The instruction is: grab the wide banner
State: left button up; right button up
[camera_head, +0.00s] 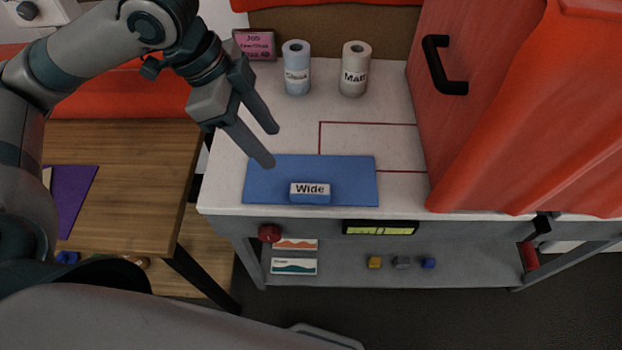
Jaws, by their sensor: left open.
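The wide banner (345,170) is a flat blue sheet on the white table, near its front left corner. A small blue block labelled "Wide" (310,193) sits on its front edge. My left gripper (270,146) is open and empty, with its fingers pointing down over the banner's back left corner. One fingertip overlaps the banner's edge in the picture; I cannot tell whether it touches. My right gripper is not in view.
Two film rolls, "Gloss" (296,76) and "Matt" (354,78), stand at the back beside a pink job sign (257,45). A red cabinet with a black handle (444,65) blocks the right. A wooden table (130,180) stands left.

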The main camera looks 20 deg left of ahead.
pick_arm(q)
jog(key=p, duration=0.1)
send_over(308, 189)
jog(key=a, duration=0.2)
jog(key=f, duration=0.7)
jog(key=s+f, duration=0.1)
jog(key=f, duration=0.2)
jog(key=shift+a+f, duration=0.15)
jog(key=shift+f, duration=0.25)
jog(key=shift+f, duration=0.1)
jog(key=shift+w+f+p, duration=0.1)
jog(key=shift+f+p, duration=0.1)
jog(key=shift+p, duration=0.2)
jog(key=shift+p+x, duration=0.55)
jog(key=shift+x, duration=1.8)
jog(key=shift+w+r, duration=0.15)
jog(key=shift+c, duration=0.6)
grip_shut()
jog(key=shift+r, duration=0.15)
